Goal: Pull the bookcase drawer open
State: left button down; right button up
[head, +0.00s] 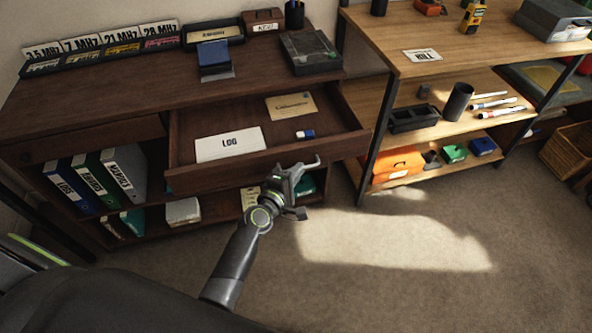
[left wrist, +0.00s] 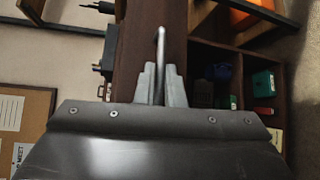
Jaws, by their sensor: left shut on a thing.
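The dark wooden bookcase (head: 90,95) stands at the left of the head view, and its upper drawer (head: 345,147) is pulled well out. A white card marked LOG (head: 230,144), a tan envelope (head: 291,107) and a small blue-and-white block (head: 305,135) lie in the drawer. My left gripper (head: 304,172) is at the drawer front. In the left wrist view its fingers (left wrist: 160,84) are shut around a thin metal handle (left wrist: 161,45) on the dark drawer front. The hand hides part of the handle in the head view. My right gripper is in neither view.
Several binders (head: 124,172) stand on the shelf below. A light wooden shelf unit (head: 470,50) stands close to the drawer's right end. The carpet (head: 400,280) in front is clear. A blue device (head: 214,56) sits on the bookcase top.

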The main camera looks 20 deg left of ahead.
pick_arm(q)
jog(key=shift+s+d, duration=0.1)
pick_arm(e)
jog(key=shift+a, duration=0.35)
pick_arm(q)
jog(key=c, duration=1.5)
grip_release()
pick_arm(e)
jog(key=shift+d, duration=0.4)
